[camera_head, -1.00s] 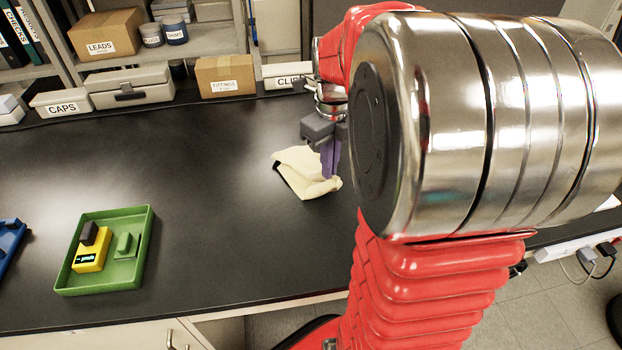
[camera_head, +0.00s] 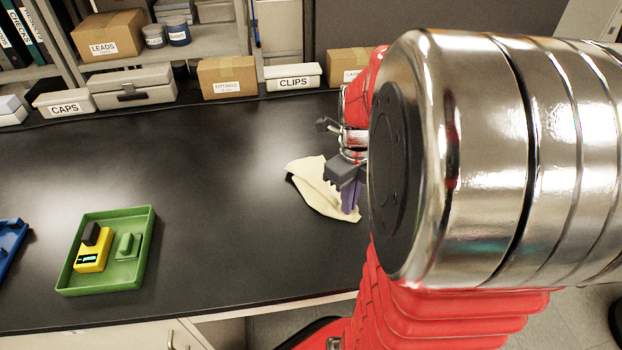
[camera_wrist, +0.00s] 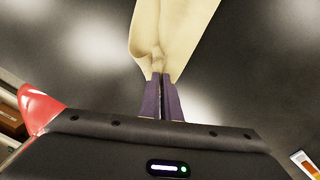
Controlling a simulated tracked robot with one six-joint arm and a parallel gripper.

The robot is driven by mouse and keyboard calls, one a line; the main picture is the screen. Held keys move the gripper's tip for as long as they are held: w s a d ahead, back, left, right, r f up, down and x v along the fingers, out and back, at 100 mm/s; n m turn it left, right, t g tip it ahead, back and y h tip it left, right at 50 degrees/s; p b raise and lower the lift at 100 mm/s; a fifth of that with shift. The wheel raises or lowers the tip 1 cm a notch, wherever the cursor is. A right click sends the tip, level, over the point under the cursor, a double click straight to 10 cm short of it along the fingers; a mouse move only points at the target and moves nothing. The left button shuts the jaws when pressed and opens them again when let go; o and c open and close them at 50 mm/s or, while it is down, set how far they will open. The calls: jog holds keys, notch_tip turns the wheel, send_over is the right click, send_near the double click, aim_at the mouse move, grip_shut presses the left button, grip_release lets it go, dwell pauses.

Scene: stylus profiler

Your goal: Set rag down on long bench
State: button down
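The rag (camera_head: 318,187) is a cream cloth at the right part of the black long bench (camera_head: 210,200). My gripper (camera_head: 352,208) has purple fingers at the rag's right end, partly hidden behind my arm. In the wrist view, the fingers (camera_wrist: 163,85) are close together with the rag (camera_wrist: 172,35) pinched and bunched between their tips. The rag spreads out away from the tips. Whether it touches the bench or hangs just above it, I cannot tell.
A green tray (camera_head: 68,283) with a yellow device (camera_head: 92,260) stands at the left, with a blue tray (camera_head: 10,245) at the left edge. Boxes, including Caps (camera_head: 64,104), Fittings (camera_head: 227,78) and Clips (camera_head: 292,77), line the back. The bench middle is clear.

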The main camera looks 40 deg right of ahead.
jog(key=c, duration=1.6)
grip_release()
jog(key=shift+o, duration=0.2)
jog(key=shift+r, duration=0.1)
jog(key=shift+s+r+p, duration=0.25)
jog(key=shift+r+p, duration=0.3)
jog(key=shift+s+r, duration=0.4)
jog(key=shift+r, duration=0.45)
jog(key=s+r, duration=0.3)
jog(key=r, duration=0.4)
jog(key=shift+d, duration=0.1)
